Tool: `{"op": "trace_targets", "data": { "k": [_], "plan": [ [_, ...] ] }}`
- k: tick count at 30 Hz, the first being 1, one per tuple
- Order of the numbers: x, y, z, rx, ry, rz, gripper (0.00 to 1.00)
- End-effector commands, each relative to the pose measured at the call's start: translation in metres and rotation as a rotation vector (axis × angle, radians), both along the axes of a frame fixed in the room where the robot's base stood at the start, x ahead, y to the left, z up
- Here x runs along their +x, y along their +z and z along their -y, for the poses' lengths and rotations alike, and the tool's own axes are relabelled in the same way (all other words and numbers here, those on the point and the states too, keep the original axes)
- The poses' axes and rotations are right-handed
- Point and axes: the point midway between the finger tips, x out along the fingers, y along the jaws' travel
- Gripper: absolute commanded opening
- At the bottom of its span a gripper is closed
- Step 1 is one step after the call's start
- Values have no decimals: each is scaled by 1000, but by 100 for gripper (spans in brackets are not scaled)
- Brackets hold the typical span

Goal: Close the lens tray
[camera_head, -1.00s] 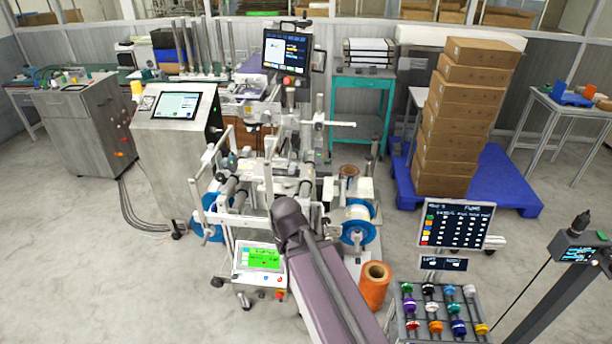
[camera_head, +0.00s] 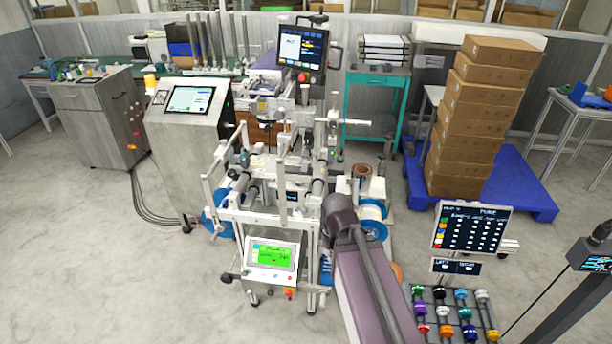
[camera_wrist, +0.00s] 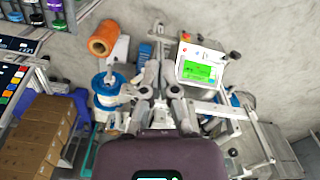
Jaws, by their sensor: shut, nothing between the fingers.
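I cannot make out a lens tray for certain in either view. My gripper (camera_wrist: 160,82) shows in the wrist view above my dark wrist housing, its fingers shut and empty in front of the grey machine. In the head view my purple arm reaches up from the bottom edge towards the machine, and the gripper end is hidden. The machine (camera_head: 285,198) stands in the middle, with a small green-screen panel (camera_head: 272,256) on its front. The panel also shows in the wrist view (camera_wrist: 202,71).
A rack of coloured rolls (camera_head: 455,312) stands at bottom right under a dark display board (camera_head: 472,228). Stacked boxes (camera_head: 476,120) stand on a blue pallet (camera_head: 532,203). A grey cabinet with a screen (camera_head: 187,150) stands left of the machine. Floor at front left is clear.

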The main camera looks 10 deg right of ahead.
Motion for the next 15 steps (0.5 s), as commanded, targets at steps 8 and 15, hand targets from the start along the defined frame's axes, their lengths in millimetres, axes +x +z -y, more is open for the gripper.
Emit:
{"op": "trace_targets", "data": {
  "k": [8, 15],
  "plan": [
    [14, -12, 7, -55, 62, 37, 0],
    [60, -40, 18, -261, 287, 143, 0]
  ]
}}
